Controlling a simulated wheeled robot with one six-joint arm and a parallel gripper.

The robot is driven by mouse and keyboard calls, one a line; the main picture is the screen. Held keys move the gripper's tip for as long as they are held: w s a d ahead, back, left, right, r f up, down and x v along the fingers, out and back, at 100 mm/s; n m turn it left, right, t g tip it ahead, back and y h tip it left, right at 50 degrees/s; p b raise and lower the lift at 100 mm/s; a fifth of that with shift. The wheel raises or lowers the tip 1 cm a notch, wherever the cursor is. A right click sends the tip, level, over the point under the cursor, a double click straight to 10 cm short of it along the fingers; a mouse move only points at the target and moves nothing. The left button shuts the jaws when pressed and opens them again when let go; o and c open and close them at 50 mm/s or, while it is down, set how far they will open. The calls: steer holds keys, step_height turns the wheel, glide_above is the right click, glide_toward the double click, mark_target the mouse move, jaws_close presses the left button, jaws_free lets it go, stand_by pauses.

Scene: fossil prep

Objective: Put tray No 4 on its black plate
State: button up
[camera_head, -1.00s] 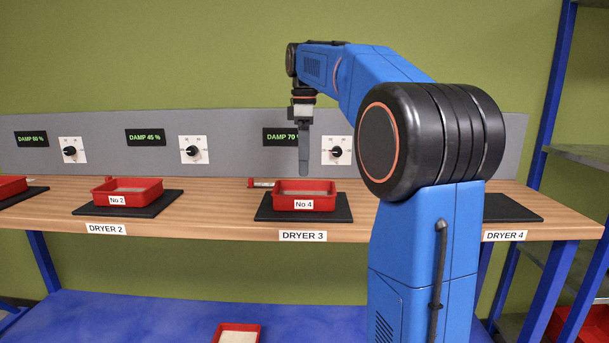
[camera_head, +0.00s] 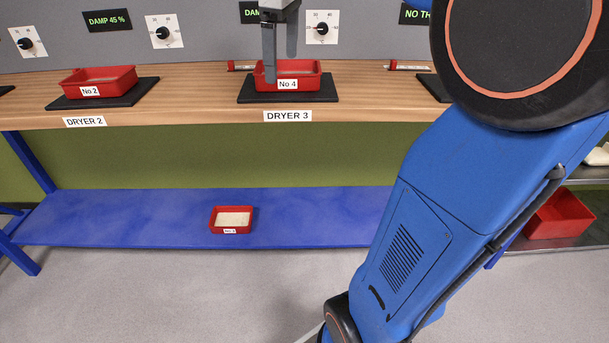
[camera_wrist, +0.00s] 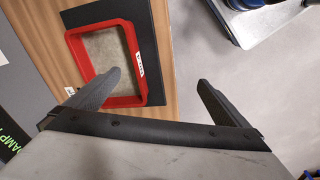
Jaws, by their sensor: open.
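Tray No 4 (camera_head: 309,77) is red with pale contents and a white label. It sits on the black plate (camera_head: 328,95) at DRYER 3. My gripper (camera_head: 281,70) is open at the tray's front wall; one finger shows in front of it, the other farther back. In the wrist view my gripper (camera_wrist: 161,78) has the labelled wall of the tray (camera_wrist: 124,40) between its fingertips, at a height I cannot judge. The black plate at DRYER 4 (camera_head: 435,86) is mostly hidden by my arm, and its display starts "NO TR".
Tray No 2 (camera_head: 112,79) sits on its black plate at DRYER 2. A smaller red tray (camera_head: 231,231) is on the blue lower shelf (camera_head: 120,215). Red-ended items (camera_head: 398,66) lie at the back of the wooden bench. A red bin (camera_head: 560,215) stands at the right.

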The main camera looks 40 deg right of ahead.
steer(key=s+a+f+m+t, duration=0.1)
steer(key=s+a+f+m, duration=0.3)
steer(key=s+f, duration=0.6)
steer(key=s+a+f+m+t, duration=0.2)
steer(key=s+a+f, duration=0.3)
steer(key=s+f, duration=0.6)
step_height(320, 180, down, 3)
steer(key=shift+s+f+m, duration=0.15)
steer(key=shift+s+m, duration=0.15)
steer(key=shift+m, duration=0.6)
